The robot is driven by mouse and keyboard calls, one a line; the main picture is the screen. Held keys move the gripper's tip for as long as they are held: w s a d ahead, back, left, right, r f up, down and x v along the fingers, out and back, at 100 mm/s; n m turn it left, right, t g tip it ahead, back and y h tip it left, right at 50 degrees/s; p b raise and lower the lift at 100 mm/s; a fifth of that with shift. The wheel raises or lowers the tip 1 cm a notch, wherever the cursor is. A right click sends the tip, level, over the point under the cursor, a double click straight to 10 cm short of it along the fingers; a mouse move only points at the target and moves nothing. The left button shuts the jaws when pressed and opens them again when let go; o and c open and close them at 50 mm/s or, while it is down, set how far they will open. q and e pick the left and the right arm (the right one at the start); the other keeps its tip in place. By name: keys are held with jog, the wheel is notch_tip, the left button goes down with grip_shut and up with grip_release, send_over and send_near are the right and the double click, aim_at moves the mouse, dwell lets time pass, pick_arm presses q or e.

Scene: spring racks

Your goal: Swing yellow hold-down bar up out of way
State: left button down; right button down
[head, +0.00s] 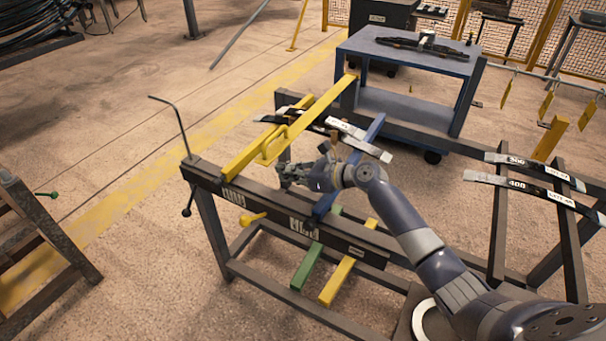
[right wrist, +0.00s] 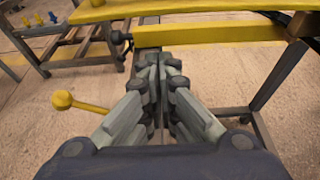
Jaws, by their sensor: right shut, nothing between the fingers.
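The yellow hold-down bar (head: 305,117) lies low across the rack, from the near beam (head: 212,186) to the far side, with a yellow loop handle (head: 272,147) on its side. In the right wrist view, yellow bar parts (right wrist: 210,34) cross just beyond the fingers; I cannot tell which part is the handle. My right gripper (head: 284,175) is above the near beam, to the right of the bar and close to the handle. Its fingers (right wrist: 158,65) are shut and empty, apparently apart from the bar. My left gripper is not in view.
Labelled leaf springs (head: 362,144) lie on the rack behind my gripper, beside a blue bar (head: 365,135). A yellow ball-ended lever (head: 250,218) sticks out from the near beam. A bent rod (head: 172,122) stands at its left end. A blue cart (head: 408,58) stands behind.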

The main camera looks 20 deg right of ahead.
jog(key=r, duration=0.4)
jog(key=shift+s+d+p, duration=0.1)
jog(key=shift+d+p, duration=0.1)
jog(key=shift+p, duration=0.1)
jog(key=shift+f, duration=0.1)
